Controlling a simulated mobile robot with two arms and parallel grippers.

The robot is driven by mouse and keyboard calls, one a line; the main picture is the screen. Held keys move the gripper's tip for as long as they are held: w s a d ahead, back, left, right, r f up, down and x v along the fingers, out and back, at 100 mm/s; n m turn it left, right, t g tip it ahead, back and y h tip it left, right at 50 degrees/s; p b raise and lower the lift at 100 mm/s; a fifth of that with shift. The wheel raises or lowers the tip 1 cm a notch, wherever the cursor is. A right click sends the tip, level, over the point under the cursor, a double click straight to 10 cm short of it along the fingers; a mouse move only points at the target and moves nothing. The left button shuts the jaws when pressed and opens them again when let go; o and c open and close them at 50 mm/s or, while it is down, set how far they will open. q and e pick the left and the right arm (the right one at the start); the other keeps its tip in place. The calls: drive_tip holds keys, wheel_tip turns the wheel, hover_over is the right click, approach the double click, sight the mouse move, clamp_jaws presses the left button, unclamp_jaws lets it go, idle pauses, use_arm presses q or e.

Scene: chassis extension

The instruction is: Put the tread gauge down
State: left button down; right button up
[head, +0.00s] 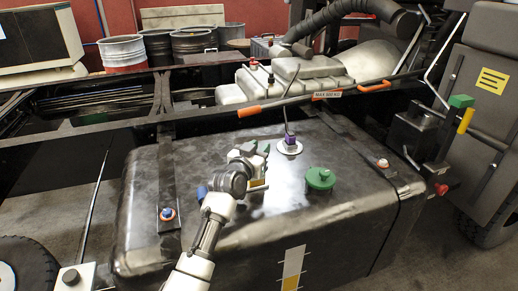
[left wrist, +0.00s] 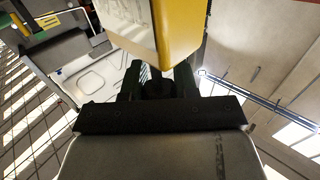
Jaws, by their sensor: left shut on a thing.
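My left gripper (head: 254,152) is over the top of the dark metal tank (head: 180,187), left of the green cap. In the left wrist view, its dark fingers (left wrist: 158,82) are shut on a yellow and white block (left wrist: 178,28), which looks like the tread gauge. The block fills the top middle of that view and its far end is cut off. In the head view only a small yellowish patch (head: 258,184) shows by the gripper; the hand hides most of it. I cannot tell whether it touches the tank. My right gripper is not in view.
A dark frame rail (head: 200,118) runs behind. The tank top's front right is clear.

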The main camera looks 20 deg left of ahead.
use_arm(q)
drive_tip(key=c, duration=0.8)
unclamp_jaws()
drive_tip(key=shift+c, duration=0.2)
drive_tip(key=shift+s+r, duration=0.1)
drive_tip(key=s+a+b, duration=0.1)
drive_tip(key=s+a, duration=0.1)
drive_tip(key=s, duration=0.9)
drive_tip(key=shift+s, duration=0.35)
drive_tip(key=shift+a, duration=0.1)
